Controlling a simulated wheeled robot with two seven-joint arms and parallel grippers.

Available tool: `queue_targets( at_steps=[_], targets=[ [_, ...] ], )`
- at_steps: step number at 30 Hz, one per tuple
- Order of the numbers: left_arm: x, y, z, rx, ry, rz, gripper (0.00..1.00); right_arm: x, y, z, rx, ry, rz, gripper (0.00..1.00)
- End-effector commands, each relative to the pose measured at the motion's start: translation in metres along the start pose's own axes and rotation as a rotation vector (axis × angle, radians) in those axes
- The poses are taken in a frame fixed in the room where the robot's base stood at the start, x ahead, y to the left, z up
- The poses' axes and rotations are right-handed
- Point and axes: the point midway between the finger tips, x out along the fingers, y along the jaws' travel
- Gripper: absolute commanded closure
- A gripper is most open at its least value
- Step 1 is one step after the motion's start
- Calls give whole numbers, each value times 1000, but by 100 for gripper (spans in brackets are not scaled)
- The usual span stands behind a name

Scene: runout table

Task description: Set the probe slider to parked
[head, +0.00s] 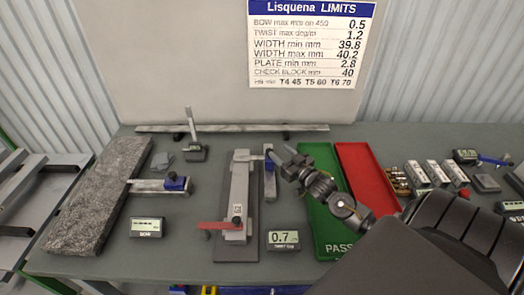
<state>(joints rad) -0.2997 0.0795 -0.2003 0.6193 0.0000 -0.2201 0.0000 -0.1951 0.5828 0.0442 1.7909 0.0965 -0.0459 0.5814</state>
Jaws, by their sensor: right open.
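A small blue-topped slider (270,164) sits on a short grey upright rail at the right side of the grey twist fixture (235,195) in the middle of the table. I cannot read any parked mark on it. My right gripper (283,158) reaches in from the lower right, open, with its fingertips close beside the blue part; I cannot tell whether they touch. Another blue-topped block (176,183) sits on a grey bar at the left. My left gripper is not in view.
A twist display (284,239) reads 0.7; a bow display (146,228) stands left. A red handle (220,225) crosses the fixture's front. Green (325,215) and red (368,180) trays lie right, partly behind my arm. A stone slab (98,195) lies left.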

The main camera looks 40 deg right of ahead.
Motion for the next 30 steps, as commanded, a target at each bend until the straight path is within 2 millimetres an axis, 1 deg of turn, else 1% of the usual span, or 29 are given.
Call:
queue_targets(
  at_steps=[1, 3, 8, 11, 18, 21, 25, 30],
  targets=[
    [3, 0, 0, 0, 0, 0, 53, -2, -8, 8, -1, -14, -22, 52],
    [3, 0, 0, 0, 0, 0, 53, -3, -15, 11, -1, -24, -40, 52],
    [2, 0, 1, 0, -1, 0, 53, -2, -17, 12, -3, -28, -46, 52],
    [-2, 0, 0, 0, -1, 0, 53, 7, -18, 10, -3, -27, -46, 52],
    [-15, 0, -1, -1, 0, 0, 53, 45, -18, 10, -5, -26, -44, 52],
    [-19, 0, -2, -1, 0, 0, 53, 57, -19, 11, -4, -27, -43, 52],
    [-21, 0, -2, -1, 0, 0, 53, 68, -20, 13, -4, -27, -44, 52],
    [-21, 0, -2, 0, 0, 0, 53, 72, -20, 14, -5, -27, -45, 52]
  ],
)
